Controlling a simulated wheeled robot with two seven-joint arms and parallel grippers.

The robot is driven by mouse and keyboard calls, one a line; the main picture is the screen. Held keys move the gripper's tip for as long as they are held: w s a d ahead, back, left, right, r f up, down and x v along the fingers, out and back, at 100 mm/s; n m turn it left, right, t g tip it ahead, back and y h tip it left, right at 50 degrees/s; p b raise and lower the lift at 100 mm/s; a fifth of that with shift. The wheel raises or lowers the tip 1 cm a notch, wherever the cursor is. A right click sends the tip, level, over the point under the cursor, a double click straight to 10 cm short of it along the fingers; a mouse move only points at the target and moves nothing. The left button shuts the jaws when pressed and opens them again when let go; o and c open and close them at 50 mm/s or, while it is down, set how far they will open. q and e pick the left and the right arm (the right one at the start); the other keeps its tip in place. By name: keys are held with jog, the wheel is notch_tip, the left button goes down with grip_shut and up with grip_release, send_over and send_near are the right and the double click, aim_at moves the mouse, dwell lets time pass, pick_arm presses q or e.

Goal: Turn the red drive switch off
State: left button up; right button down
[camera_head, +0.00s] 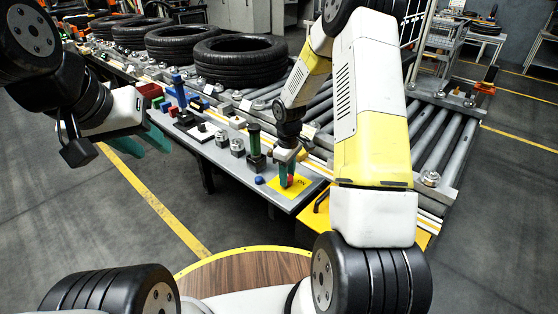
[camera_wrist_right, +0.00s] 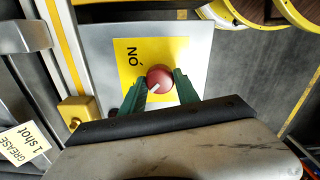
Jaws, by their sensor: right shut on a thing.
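The red drive switch (camera_wrist_right: 159,77) is a round red knob with a short white mark, on a yellow plate (camera_wrist_right: 130,62) lettered "ON". The white mark points toward the lower left in the wrist view. My right gripper (camera_wrist_right: 160,86) has its green fingers on either side of the knob and is shut on it. In the head view the red switch (camera_head: 290,181) shows between the fingers of my right gripper (camera_head: 287,170), at the near end of the bench. My left gripper (camera_head: 157,138) hangs away from the switch at the left; its finger gap is unclear.
The grey bench (camera_head: 222,158) carries a green cylinder (camera_head: 255,140), a small blue ball (camera_head: 259,180) and coloured blocks. Several tyres (camera_head: 240,60) lie on the roller conveyor behind it. A yellow box (camera_wrist_right: 78,110) stands beside the switch plate.

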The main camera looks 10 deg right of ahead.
dwell(0.3)
jog(key=c, duration=0.9)
grip_release()
jog(key=shift+r, duration=0.1)
notch_tip(320, 180, up, 8)
jog(key=shift+f, duration=0.15)
